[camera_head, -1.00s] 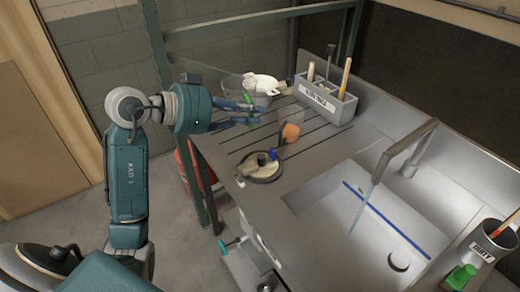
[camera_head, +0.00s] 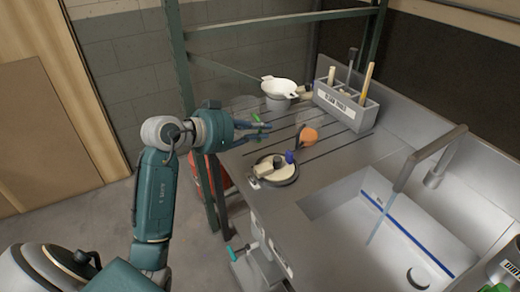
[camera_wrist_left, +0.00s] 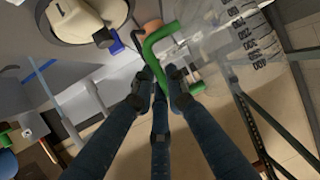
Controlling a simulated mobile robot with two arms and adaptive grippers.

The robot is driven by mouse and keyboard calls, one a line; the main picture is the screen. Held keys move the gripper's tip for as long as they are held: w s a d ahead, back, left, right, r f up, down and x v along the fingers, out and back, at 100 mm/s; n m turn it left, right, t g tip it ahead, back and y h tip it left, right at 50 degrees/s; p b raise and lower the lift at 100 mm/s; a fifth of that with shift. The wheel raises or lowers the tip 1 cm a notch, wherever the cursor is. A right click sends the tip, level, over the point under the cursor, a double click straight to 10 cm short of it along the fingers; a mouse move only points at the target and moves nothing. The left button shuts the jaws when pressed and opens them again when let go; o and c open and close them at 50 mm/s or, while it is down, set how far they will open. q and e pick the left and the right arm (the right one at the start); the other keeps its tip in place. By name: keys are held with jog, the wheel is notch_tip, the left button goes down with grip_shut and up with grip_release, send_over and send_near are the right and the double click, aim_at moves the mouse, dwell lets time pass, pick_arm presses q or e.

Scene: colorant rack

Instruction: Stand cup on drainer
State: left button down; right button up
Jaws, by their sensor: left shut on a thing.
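The cup is a clear measuring cup (camera_wrist_left: 222,50) with dark graduation marks and a green handle (camera_wrist_left: 152,42). My left gripper (camera_wrist_left: 163,84) is shut on the green handle in the left wrist view. In the head view the left gripper (camera_head: 264,131) and the faint cup (camera_head: 240,106) are at the left edge of the drainer (camera_head: 335,146), the grooved steel surface left of the sink. I cannot tell whether the cup's base touches the drainer. My right gripper is not in view.
A white strainer-like bowl (camera_head: 279,87) stands behind the cup. A grey tool caddy (camera_head: 345,107) is at the back. A round pale-topped object (camera_head: 275,170) and an orange rounded item (camera_head: 308,135) stand on the drainer. The sink basin (camera_head: 370,210) is to the right.

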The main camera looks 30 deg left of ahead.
pick_arm(q)
notch_tip(320, 180, down, 6)
jog(key=shift+f+b, duration=0.15)
jog(key=shift+b, duration=0.2)
jog(key=c, duration=1.7)
grip_release()
jog(key=shift+f, duration=0.1)
jog(key=shift+c, duration=0.2)
jog(key=shift+s+a+r, duration=0.15)
jog(key=shift+s+r, duration=0.1)
jog(key=shift+s, duration=0.05)
jog(key=v, duration=1.1)
jog(key=shift+s, duration=0.15)
jog(key=shift+r, duration=0.15)
